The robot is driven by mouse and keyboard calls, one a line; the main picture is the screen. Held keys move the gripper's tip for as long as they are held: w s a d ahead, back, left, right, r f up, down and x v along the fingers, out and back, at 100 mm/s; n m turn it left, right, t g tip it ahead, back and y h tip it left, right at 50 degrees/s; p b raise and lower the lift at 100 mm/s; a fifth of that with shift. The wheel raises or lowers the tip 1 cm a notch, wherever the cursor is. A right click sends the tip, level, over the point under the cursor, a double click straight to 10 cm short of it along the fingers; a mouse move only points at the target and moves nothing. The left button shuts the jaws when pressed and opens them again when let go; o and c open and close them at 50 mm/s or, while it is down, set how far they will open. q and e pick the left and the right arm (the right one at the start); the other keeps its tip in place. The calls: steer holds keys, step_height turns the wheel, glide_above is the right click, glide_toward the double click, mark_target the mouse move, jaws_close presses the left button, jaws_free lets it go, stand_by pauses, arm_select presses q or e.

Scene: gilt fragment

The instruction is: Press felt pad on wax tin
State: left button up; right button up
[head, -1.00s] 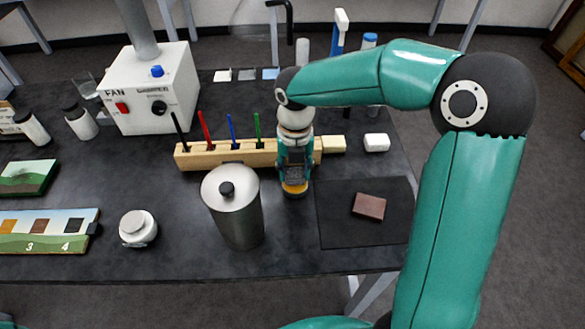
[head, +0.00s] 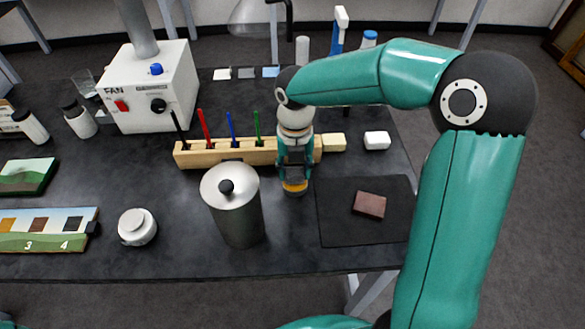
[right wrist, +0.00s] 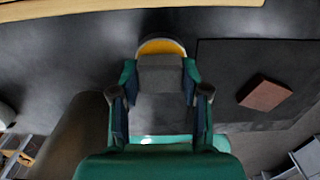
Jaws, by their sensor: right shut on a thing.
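The wax tin (head: 295,188) is a small round tin with an orange-yellow top. It sits on the dark bench in front of the wooden pen rack, and in the right wrist view (right wrist: 160,47) it is partly hidden. My right gripper (head: 294,172) points down at the tin. It is shut on a grey block, which I take for the felt pad (right wrist: 160,78). The pad's far end overlaps the tin's yellow top in the right wrist view. I cannot tell whether they touch. My left gripper is not in view.
A metal canister (head: 237,215) with a black knob stands close left of the tin. The wooden rack (head: 225,153) with several coloured sticks is just behind. A dark mat (head: 340,228) with a brown block (head: 369,205) lies to the right. A white jar (head: 137,227) stands further left.

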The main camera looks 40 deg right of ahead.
mark_target(294, 171)
steer(key=shift+f, duration=0.4)
steer(key=shift+f, duration=0.1)
stand_by(1.2)
step_height(294, 171, up, 7)
steer(key=p, duration=0.6)
stand_by(1.0)
